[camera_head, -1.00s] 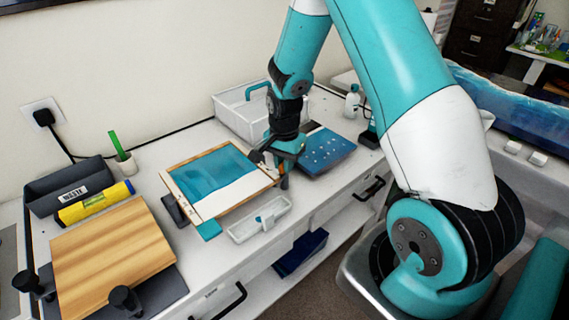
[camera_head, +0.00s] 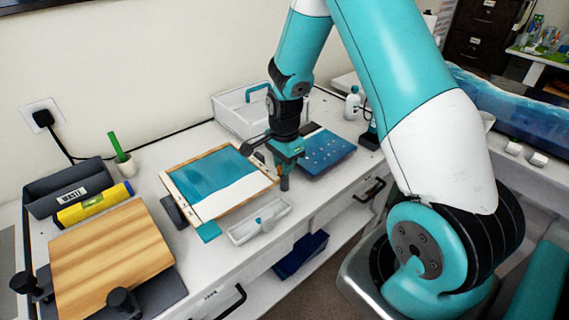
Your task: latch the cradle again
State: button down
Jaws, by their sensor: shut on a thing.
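The cradle holds a wooden-framed panel (camera_head: 235,203) with a teal and white pour surface, slightly raised above the white bench. Dark cradle parts (camera_head: 174,211) show at its left side. My gripper (camera_head: 284,184) points down at the panel's right corner. Its jaws are shut on a small part there, apparently the cradle's latch, which the fingers mostly hide. How far the latch is turned cannot be seen.
A white tray (camera_head: 240,238) lies in front of the panel, and a blue dotted board (camera_head: 328,153) lies close to my gripper's right. A white bin (camera_head: 232,112) stands behind. A wooden board (camera_head: 105,255), yellow level (camera_head: 95,204) and waste bin (camera_head: 45,200) are left.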

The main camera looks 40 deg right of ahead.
jog(key=shift+w+d+r, duration=0.1)
jog(key=c, duration=1.1)
grip_release()
notch_tip(320, 180, up, 17)
jog(key=shift+r+b, duration=0.15)
jog(key=shift+b, duration=1.05)
